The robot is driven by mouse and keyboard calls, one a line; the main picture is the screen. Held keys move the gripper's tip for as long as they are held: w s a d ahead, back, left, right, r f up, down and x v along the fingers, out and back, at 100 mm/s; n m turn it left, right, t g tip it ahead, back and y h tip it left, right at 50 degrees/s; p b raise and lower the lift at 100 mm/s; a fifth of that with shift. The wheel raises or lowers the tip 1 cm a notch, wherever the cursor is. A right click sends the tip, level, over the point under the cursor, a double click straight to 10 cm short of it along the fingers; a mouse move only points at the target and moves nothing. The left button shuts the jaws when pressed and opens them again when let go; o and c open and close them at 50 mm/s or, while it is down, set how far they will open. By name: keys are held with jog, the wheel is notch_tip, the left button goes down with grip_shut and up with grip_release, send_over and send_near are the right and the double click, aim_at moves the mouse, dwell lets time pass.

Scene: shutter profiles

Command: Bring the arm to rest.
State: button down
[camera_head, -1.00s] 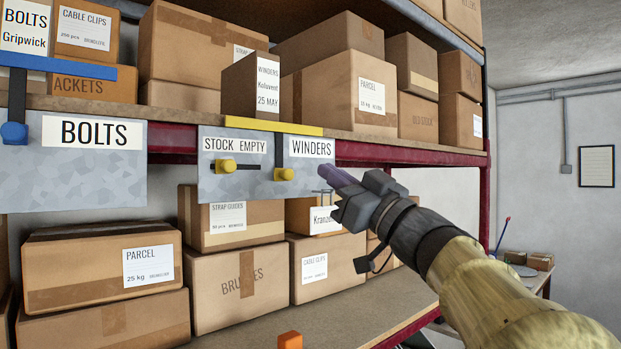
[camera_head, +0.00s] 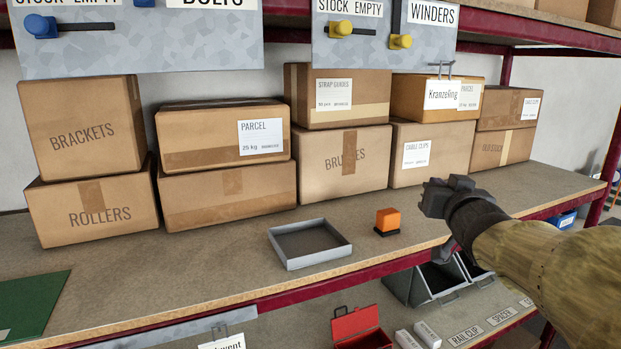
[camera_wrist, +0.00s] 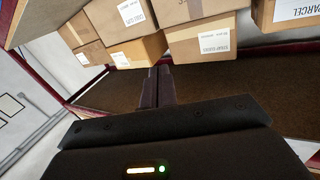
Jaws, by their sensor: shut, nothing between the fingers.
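My gripper (camera_head: 432,196) is at the right of the head view, over the front part of the middle shelf, with my arm reaching in from the right edge. In the wrist view its fingers (camera_wrist: 157,88) are together and point at the cartons at the back of the shelf. Nothing is between them. It appears apart from the cartons and from the orange block (camera_head: 387,220) on the shelf to its left.
Stacked cartons (camera_head: 345,160) line the back of the shelf (camera_head: 200,257). A grey tray (camera_head: 310,243) and a green mat (camera_head: 30,305) lie in front. Metal panels with a yellow knob (camera_head: 340,29) hang above. A red box (camera_head: 360,328) and grey bins stand below.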

jog(key=s+a+f+g, duration=0.2)
jog(key=s+f+g, duration=0.15)
jog(key=f, duration=0.65)
jog(key=s+a+f+g+b, duration=0.1)
jog(key=s+a+f+g, duration=0.2)
jog(key=f, duration=0.6)
jog(key=s+a+f+g, duration=0.1)
jog(key=s+f+g, duration=0.35)
jog(key=f, duration=0.55)
jog(key=s+a+f+n+g, duration=0.1)
jog(key=s+a+f+g, duration=0.2)
jog(key=s+f, duration=0.4)
jog(key=s+g, duration=0.1)
jog(key=s, duration=0.2)
jog(key=shift+s+a+f+n+y, duration=0.2)
jog(key=shift+s+f+n+y, duration=0.1)
jog(key=shift+n, duration=0.1)
